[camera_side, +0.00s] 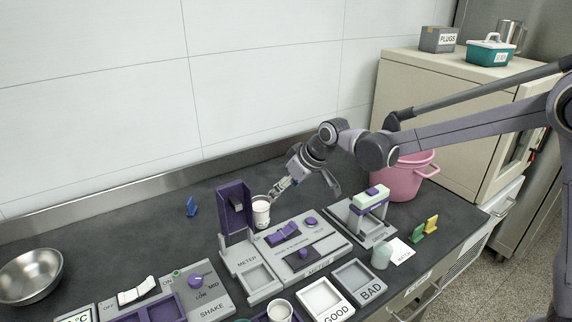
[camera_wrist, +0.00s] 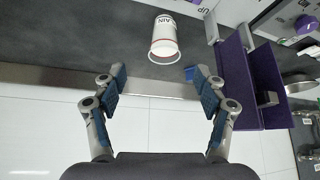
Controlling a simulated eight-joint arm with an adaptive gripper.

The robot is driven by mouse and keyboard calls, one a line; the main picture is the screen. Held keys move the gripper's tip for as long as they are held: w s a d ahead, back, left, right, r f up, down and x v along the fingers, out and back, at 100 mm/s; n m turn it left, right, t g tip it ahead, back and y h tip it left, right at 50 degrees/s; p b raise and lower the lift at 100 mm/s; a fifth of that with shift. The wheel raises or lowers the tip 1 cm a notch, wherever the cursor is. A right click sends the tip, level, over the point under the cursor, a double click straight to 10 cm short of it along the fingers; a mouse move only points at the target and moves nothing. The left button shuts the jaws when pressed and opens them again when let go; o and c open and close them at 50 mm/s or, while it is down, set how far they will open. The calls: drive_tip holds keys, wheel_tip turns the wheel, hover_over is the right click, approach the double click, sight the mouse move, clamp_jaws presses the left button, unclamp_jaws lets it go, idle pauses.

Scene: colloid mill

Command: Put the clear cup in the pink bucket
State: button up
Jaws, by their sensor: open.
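A white-looking cup with a printed label (camera_side: 262,212) stands on the dark counter beside the purple upright of the METER station. It also shows in the wrist view (camera_wrist: 164,38), beyond my fingertips. A pale, see-through greenish cup (camera_side: 381,257) stands at the counter's front right, near a white card. Which is the clear cup I cannot tell for sure. My gripper (camera_side: 277,191) is open and empty, close to the labelled cup on its right; its spread fingers show in the wrist view (camera_wrist: 164,85). The pink bucket (camera_side: 402,183) stands at the back right, partly hidden by my arm.
The purple upright (camera_wrist: 255,85) is close to the labelled cup. Another cup (camera_side: 280,309) stands at the front edge of the picture. GOOD (camera_side: 323,299) and BAD (camera_side: 359,282) trays lie in front. A beige cabinet (camera_side: 455,115) stands behind the bucket. The counter behind the stations is mostly clear.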

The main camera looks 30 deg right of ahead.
drive_tip(key=s+d+r+m+h, duration=0.1)
drive_tip(key=s+d+r, duration=0.25)
drive_tip(key=s, duration=0.45)
drive_tip(key=s+d+r+m, duration=0.1)
drive_tip(key=s+d+r, duration=0.25)
drive_tip(key=s, duration=0.35)
drive_tip(key=s+d+f, duration=0.1)
drive_tip(key=s, duration=0.5)
drive_tip(key=s+d+f+m, duration=0.1)
drive_tip(key=s+d+f, duration=0.1)
drive_tip(key=s, duration=0.3)
drive_tip(key=shift+s+d+f+t+h, duration=0.15)
drive_tip(key=shift+s+d+t+h, duration=0.15)
drive_tip(key=shift+s, duration=0.1)
drive_tip(key=shift+o, duration=0.9)
drive_tip(key=shift+s+f, duration=0.2)
drive_tip(key=shift+s, duration=0.15)
